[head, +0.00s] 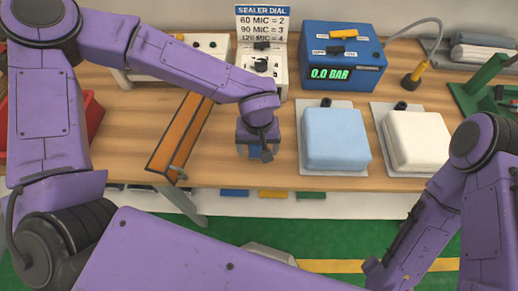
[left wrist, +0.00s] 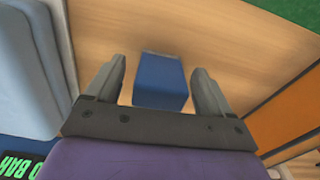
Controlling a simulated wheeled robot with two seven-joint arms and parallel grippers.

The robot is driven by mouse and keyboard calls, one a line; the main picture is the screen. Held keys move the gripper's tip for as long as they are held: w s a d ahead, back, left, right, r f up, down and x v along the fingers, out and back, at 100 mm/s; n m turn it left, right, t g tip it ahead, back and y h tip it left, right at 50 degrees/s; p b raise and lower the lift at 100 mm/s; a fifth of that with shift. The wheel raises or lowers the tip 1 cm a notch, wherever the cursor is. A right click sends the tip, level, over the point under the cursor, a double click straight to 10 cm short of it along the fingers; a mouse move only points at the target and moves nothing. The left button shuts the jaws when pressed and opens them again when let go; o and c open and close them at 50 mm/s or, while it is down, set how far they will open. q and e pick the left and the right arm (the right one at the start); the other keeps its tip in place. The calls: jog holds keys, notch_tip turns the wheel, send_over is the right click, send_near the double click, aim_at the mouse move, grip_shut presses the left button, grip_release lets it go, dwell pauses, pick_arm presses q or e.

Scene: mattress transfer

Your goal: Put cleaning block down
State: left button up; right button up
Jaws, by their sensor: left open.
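The cleaning block, a blue box (left wrist: 160,82), shows in the left wrist view on the wooden table, between the fingers of my left gripper (left wrist: 160,66). Bare table shows between the block and each finger, so the fingers are apart and not clamped on it. The gripper and wrist hide most of the block there. My right arm's end (head: 376,272) is low at the right; its fingers are unclear.
An orange channel (head: 180,135) lies left of the left gripper. A light-blue pad (head: 335,138) and a white pad (head: 415,140) lie to the right. Behind stand a sealer dial unit (head: 262,70) and a blue pressure box (head: 343,62). A red bin (head: 93,112) is at the left.

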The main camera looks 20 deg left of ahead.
pick_arm(q)
notch_tip(320, 180, up, 10)
jog(key=shift+r, duration=0.2)
dwell(0.4)
